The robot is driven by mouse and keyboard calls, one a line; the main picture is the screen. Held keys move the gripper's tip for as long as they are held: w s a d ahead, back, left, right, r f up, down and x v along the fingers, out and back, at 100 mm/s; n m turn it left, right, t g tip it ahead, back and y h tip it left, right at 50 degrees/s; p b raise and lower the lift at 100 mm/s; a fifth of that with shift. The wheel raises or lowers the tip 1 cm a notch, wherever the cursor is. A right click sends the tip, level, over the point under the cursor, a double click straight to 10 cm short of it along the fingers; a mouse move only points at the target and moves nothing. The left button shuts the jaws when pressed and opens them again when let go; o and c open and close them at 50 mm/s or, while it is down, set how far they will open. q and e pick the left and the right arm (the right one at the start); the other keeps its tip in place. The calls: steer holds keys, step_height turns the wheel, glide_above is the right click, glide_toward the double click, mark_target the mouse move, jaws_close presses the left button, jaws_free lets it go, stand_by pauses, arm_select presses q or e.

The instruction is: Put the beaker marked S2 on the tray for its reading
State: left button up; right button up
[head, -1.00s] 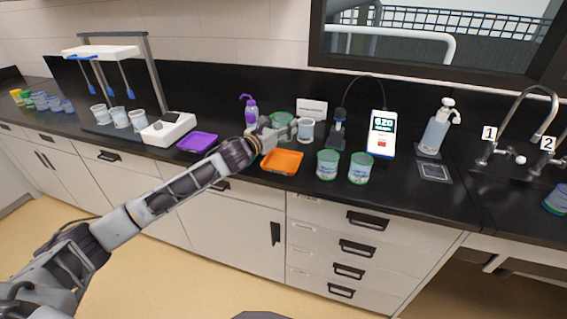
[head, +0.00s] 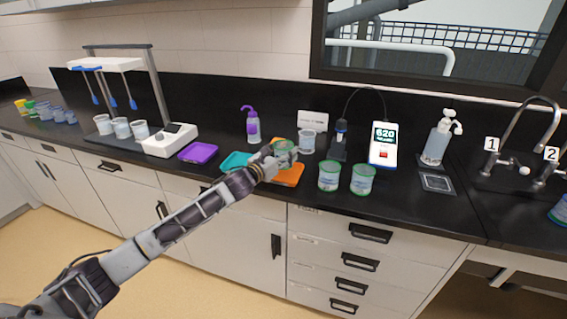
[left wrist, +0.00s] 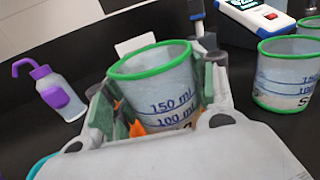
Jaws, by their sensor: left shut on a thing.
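My left gripper (head: 276,160) is shut on a clear green-rimmed beaker (head: 285,147), held upright over the orange tray (head: 289,178). I cannot tell whether its base touches the tray. In the left wrist view the beaker (left wrist: 155,75) sits between the fingers and shows 150 ml and 100 ml lines; its lower label is mostly hidden and I cannot read it fully. Two more green-rimmed beakers (head: 329,176) (head: 362,180) stand right of the orange tray. My right gripper is not in view.
A teal tray (head: 235,162) and a purple tray (head: 199,152) lie to the left. A purple-capped wash bottle (head: 253,127), a pale beaker (head: 307,141), a dark probe stand (head: 339,145) and a meter reading 620 (head: 383,143) stand behind. The front counter strip is clear.

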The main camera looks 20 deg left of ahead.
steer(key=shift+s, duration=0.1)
arm_select(q)
steer(key=shift+f, duration=1.1)
steer(key=shift+f+b, duration=0.3)
steer(key=shift+f, duration=0.45)
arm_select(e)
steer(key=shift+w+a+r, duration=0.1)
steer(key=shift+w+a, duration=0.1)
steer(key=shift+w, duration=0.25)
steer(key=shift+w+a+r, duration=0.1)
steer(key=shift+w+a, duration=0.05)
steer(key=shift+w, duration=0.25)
